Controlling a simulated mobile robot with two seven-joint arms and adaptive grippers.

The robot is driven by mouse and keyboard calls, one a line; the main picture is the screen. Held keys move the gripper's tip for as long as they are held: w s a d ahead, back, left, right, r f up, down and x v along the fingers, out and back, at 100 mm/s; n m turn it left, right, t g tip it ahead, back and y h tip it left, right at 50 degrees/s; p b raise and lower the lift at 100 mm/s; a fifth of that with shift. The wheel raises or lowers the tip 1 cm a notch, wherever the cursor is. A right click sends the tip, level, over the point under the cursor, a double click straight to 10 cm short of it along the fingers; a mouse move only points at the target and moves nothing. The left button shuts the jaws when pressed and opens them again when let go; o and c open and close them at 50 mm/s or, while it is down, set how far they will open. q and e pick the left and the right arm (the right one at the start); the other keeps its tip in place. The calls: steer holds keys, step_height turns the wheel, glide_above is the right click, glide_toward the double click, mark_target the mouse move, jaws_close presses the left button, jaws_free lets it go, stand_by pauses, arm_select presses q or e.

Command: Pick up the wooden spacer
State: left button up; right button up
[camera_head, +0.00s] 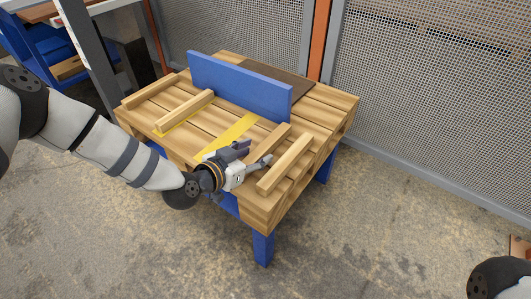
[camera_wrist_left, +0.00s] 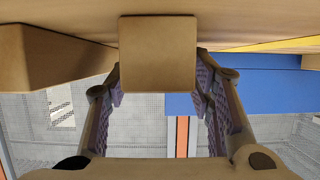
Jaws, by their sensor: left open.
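Four-sided light wooden spacers lie on the pallet-topped table. One wooden spacer (camera_head: 273,140) lies just beyond my left gripper (camera_head: 252,158), at the right side of the table. In the left wrist view, the square end of this spacer (camera_wrist_left: 158,53) stands between the two open fingers of my left gripper (camera_wrist_left: 160,95), with a gap to each finger. Another spacer (camera_head: 285,166) lies beside it to the right and shows at the left in the wrist view (camera_wrist_left: 50,65). My right gripper is out of view; only part of my right arm shows at the lower right.
A blue board (camera_head: 237,88) stands on edge across the table (camera_head: 340,101). Two more spacers (camera_head: 150,91) (camera_head: 184,111) lie at the left. Yellow strips (camera_head: 237,131) mark the tabletop. A dark flat panel (camera_head: 280,79) lies behind the board. Mesh fencing (camera_head: 430,100) stands behind.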

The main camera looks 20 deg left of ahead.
arm_select(q)
steer(key=shift+w+d+f, duration=0.15)
steer(key=shift+w+f, duration=0.05)
steer(key=shift+w, duration=0.2)
jaws_close()
